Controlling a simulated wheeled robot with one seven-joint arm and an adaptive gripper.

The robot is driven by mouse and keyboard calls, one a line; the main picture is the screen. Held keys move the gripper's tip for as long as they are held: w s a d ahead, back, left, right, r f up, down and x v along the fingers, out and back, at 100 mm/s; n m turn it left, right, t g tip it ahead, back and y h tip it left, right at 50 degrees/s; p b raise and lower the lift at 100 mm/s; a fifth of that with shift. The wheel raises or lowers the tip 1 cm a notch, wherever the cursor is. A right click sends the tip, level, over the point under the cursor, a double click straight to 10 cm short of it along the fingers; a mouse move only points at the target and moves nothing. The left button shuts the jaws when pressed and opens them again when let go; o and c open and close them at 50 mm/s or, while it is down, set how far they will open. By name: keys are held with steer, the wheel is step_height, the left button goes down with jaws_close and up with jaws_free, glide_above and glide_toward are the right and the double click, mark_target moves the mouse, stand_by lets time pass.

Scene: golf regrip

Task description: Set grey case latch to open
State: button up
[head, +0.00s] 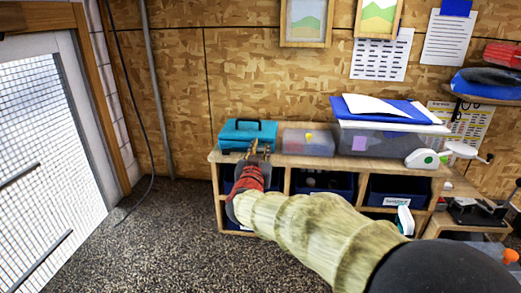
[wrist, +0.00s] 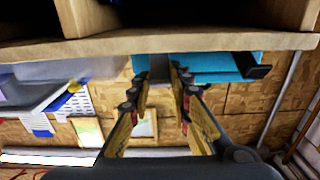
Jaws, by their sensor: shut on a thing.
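A teal case (head: 238,130) with a dark handle sits at the left end of the wooden bench. Its teal front also shows in the wrist view (wrist: 205,62), with the handle at right. The grey latch (wrist: 158,68) is a small grey piece on the case front, between my fingertips; its exact position is hard to tell. My gripper (wrist: 159,77) is shut on the grey latch. In the head view my gripper (head: 257,150) is at the case's front right, and hides the latch.
A clear grey bin (head: 308,142) stands right of the case, then a larger bin (head: 383,141) with blue and white sheets on top. The bench edge (wrist: 100,45) runs close to my fingers. Blue bins (head: 323,183) fill the shelf below. Open floor lies left.

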jaws_close()
steer(key=shift+f, duration=0.1)
steer(key=shift+f+t+b, duration=0.25)
steer(key=shift+t+b, duration=0.05)
steer(key=shift+b, duration=0.8)
steer(key=b, duration=0.2)
steer(key=t+b, duration=0.1)
steer(key=b, duration=0.1)
steer(key=shift+s+f, duration=0.2)
steer(key=shift+f, duration=0.15)
steer(key=shift+t+h+b, duration=0.3)
steer(key=shift+t+b, duration=0.2)
steer(key=shift+b, duration=0.5)
steer(key=shift+r, duration=0.15)
steer(key=o, duration=0.7)
jaws_free()
steer(key=shift+o, duration=0.2)
steer(key=shift+s+a, duration=0.1)
